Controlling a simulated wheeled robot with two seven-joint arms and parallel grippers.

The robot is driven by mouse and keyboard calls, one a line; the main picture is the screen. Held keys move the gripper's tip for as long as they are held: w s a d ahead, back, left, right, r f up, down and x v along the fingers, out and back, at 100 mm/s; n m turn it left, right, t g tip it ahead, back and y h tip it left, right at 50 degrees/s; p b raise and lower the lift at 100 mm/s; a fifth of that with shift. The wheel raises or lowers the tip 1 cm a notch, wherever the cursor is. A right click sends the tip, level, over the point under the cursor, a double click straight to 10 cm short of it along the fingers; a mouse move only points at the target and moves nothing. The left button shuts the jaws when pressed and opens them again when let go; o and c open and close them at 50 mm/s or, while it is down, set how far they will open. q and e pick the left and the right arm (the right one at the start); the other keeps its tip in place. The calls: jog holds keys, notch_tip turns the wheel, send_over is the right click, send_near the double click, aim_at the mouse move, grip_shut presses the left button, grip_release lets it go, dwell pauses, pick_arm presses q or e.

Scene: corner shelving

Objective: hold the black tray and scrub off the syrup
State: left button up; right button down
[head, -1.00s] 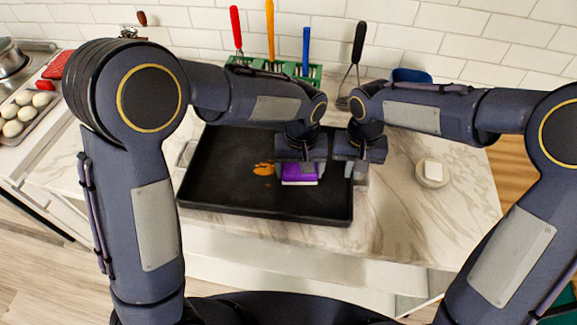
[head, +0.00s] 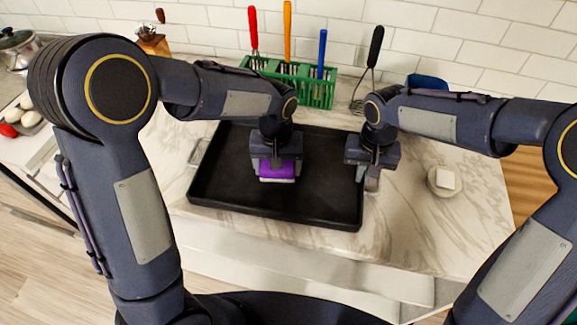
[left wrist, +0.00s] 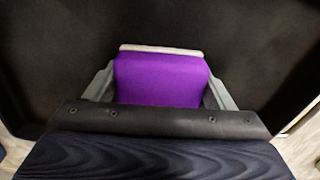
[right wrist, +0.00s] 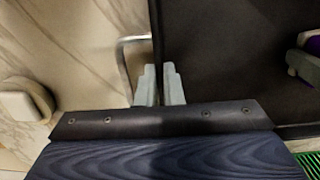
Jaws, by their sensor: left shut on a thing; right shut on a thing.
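The black tray (head: 222,180) lies on the marble counter. My left gripper (head: 276,165) is shut on a purple sponge (head: 280,174) with a pale scrubbing edge, held low over or against the tray's floor. The sponge also shows in the left wrist view (left wrist: 160,80); contact is hard to judge. No syrup shows on the visible tray floor; the part under the sponge and gripper is hidden. My right gripper (head: 366,170) is shut on the tray's right rim, by the metal handle (head: 373,182). In the right wrist view its fingers (right wrist: 159,84) close on that rim.
A green rack (head: 318,92) with red, orange and blue handled utensils stands behind the tray. A small round dish (head: 440,188) with a white block sits to the right. The counter between is clear.

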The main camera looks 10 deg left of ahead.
aim_at(264, 162)
pick_arm(q)
jog(key=a, duration=0.3)
jog(key=shift+a, duration=0.15)
jog(key=shift+r, duration=4.1)
pick_arm(e)
jog(key=c, duration=1.5)
grip_release()
notch_tip(264, 162, up, 12)
jog(key=shift+r, duration=0.1)
